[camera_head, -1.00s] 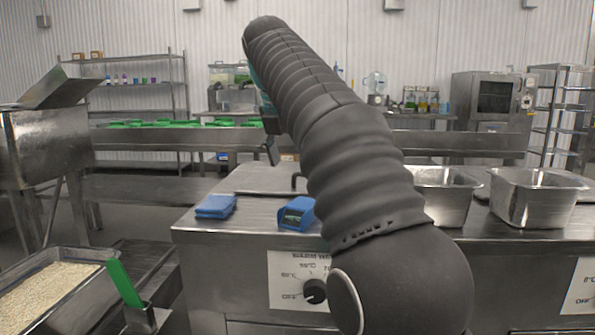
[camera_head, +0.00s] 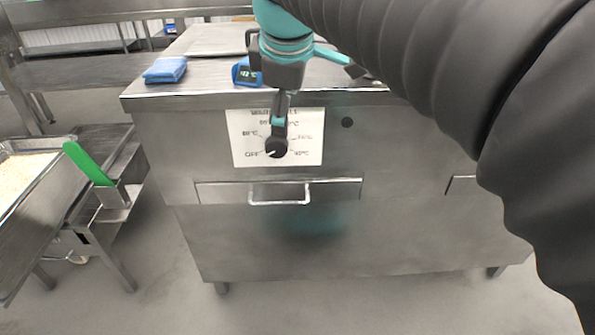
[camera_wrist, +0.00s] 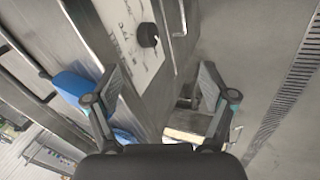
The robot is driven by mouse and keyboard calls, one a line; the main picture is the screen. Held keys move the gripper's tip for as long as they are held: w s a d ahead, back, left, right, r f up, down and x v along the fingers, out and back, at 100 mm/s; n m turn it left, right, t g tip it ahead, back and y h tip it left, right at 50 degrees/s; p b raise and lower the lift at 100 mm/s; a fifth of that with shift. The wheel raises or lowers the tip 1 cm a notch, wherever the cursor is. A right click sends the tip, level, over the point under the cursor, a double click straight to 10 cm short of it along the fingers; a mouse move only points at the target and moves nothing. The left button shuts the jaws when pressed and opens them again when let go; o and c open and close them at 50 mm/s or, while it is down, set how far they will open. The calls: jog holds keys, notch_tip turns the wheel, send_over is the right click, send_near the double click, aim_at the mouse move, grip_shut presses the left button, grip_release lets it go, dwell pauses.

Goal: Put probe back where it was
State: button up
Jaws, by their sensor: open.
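A blue device with a lit display (camera_head: 247,73) stands on the steel counter top, partly hidden behind my wrist. I cannot make out a separate probe in either view. My gripper (camera_head: 279,122) points down in front of the counter's front panel, close to the dial (camera_head: 277,148). In the wrist view my gripper (camera_wrist: 162,82) has its two fingers spread wide with nothing between them. The dial (camera_wrist: 147,35) shows beyond the fingers there. Blue things show at the left finger, partly covered by it; I cannot tell which is which.
A folded blue cloth (camera_head: 166,70) lies on the counter's left end. A drawer handle (camera_head: 279,198) sticks out below the dial. A tray of rice (camera_head: 22,170) and a green-handled tool (camera_head: 88,163) stand at left. The floor in front is clear.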

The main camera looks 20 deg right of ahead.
jog(key=s+f+m+t+y, duration=0.1)
jog(key=s+f+m, duration=1.1)
jog(key=f, duration=0.5)
jog(key=shift+s+f, duration=0.25)
jog(key=shift+s, duration=0.15)
